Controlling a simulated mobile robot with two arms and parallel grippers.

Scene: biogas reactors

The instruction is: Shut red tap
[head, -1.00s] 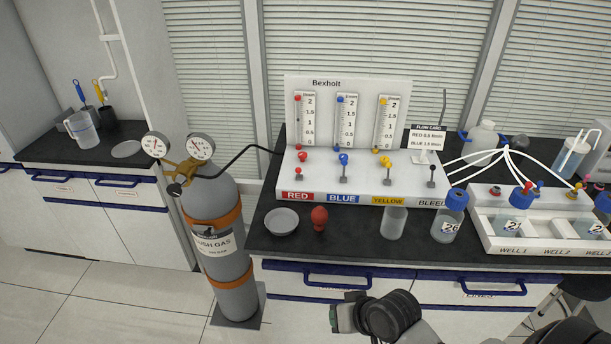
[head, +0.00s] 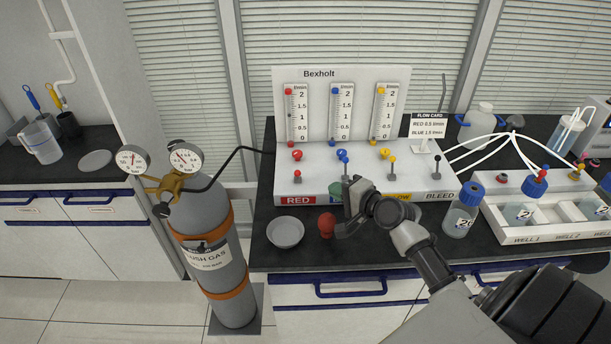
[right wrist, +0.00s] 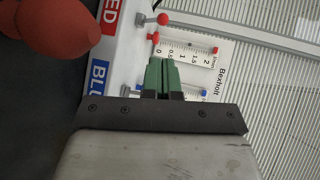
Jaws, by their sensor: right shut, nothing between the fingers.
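The red tap (head: 297,175) is a small lever with a red ball tip, upright on the front slope of the white Bexholt panel (head: 345,75), above the RED label (head: 299,200). It also shows in the right wrist view (right wrist: 162,19), near the top. My right gripper (head: 337,188) is in front of the panel by the BLUE label, right of the red tap and apart from it. Its green fingers (right wrist: 161,76) are together with nothing between them. The gripper hides most of the BLUE label in the head view. My left gripper is not in view.
The blue lever (head: 346,164) stands close behind my right gripper; a yellow lever (head: 392,163) is further right. A red bulb (head: 327,225) and a grey dish (head: 285,232) lie on the bench in front. A gas cylinder (head: 213,240) stands left of the bench.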

